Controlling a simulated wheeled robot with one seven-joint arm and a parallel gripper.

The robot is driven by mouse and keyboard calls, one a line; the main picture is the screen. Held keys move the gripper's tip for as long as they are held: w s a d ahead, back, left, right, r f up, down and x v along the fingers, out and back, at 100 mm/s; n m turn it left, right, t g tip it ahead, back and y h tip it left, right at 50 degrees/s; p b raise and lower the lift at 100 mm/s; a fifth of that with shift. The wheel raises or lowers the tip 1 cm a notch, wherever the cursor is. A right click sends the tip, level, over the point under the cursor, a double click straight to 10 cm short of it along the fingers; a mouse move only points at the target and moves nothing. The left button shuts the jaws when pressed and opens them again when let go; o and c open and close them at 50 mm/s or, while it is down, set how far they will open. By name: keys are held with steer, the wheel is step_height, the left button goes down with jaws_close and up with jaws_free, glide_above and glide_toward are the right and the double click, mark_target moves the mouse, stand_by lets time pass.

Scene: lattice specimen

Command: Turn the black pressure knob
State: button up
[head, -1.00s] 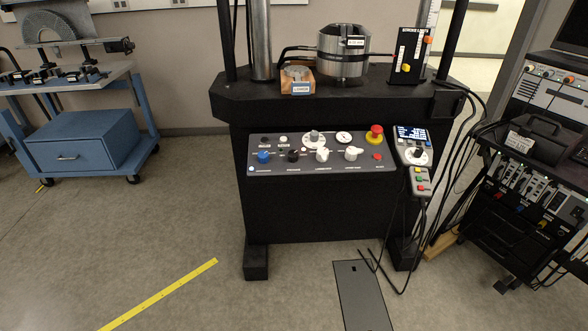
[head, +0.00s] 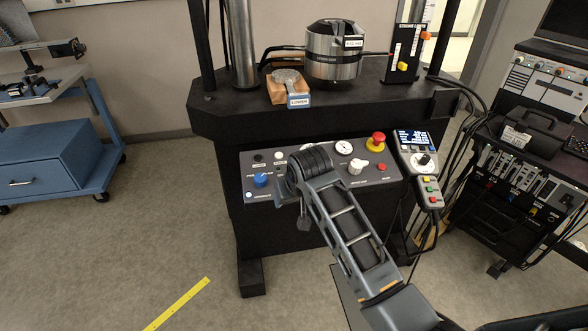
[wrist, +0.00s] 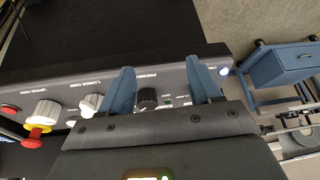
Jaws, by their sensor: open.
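The black pressure knob (wrist: 147,98) shows in the wrist view on the grey control panel, beside the printed word PRESSURE. My gripper (wrist: 160,64) has two blue fingers spread wide, one on each side of the knob in that view. The knob appears nearer the left finger. I cannot tell how far the fingertips are from the panel; no contact is visible. In the head view my arm lies across the control panel (head: 385,186) and hides the black knob; the fingers are not clear there.
A blue knob (head: 261,180) sits at the panel's left. White knobs (wrist: 45,112) and a red-topped yellow emergency button (head: 377,139) are also on the panel. A pendant with a screen (head: 413,140) hangs at the right. A blue cart (head: 40,170) stands left.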

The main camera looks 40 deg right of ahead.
steer(key=w+d+r+m+g, duration=0.1)
steer(key=w+d+r+g, duration=0.1)
steer(key=w+d+r, duration=0.35)
steer(key=x, duration=0.5)
steer(key=shift+s+d+f, duration=0.15)
steer(key=shift+s+d, duration=0.1)
steer(key=shift+d, duration=0.1)
steer(key=c, duration=1)
